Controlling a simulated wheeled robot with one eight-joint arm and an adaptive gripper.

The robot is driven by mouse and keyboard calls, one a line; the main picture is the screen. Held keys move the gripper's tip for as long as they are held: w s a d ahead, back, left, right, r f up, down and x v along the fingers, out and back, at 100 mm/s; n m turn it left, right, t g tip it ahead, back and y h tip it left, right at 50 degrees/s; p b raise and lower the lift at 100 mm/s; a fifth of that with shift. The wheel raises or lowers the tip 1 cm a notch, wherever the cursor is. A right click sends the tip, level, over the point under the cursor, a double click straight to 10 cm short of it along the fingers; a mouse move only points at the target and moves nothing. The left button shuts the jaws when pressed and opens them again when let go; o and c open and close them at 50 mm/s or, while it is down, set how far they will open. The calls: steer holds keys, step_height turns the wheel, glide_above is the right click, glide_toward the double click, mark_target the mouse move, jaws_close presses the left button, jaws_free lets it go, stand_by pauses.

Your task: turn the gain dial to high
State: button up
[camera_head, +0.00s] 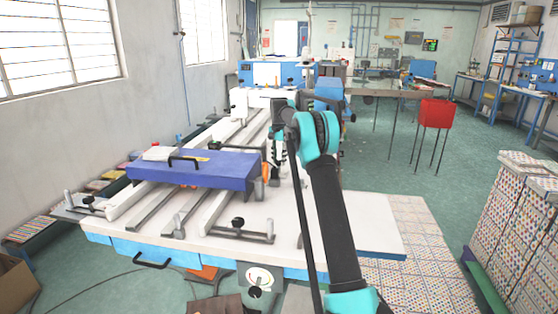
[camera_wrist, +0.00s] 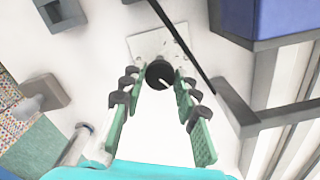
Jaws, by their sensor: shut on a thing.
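The gain dial (camera_wrist: 160,75) is a round black knob with a pale pointer line, seen from above in the wrist view. In the head view my gripper (camera_head: 277,163) points down at the white table, just right of the purple-blue box. The dial cannot be made out there, behind my gripper and arm. No scale marks are readable.
The purple-blue box (camera_head: 200,170) with a black handle stands close left of my gripper. Pale rails (camera_head: 215,205) and clamps cover the white table (camera_head: 330,225). A thin dark rod (camera_wrist: 184,42) crosses near the dial. A red box on legs (camera_head: 435,113) stands at right.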

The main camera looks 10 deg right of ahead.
mark_target(279, 161)
steer(key=shift+m, duration=0.4)
steer(key=o, duration=1.1)
steer(key=shift+o, duration=0.2)
step_height(279, 161, up, 12)
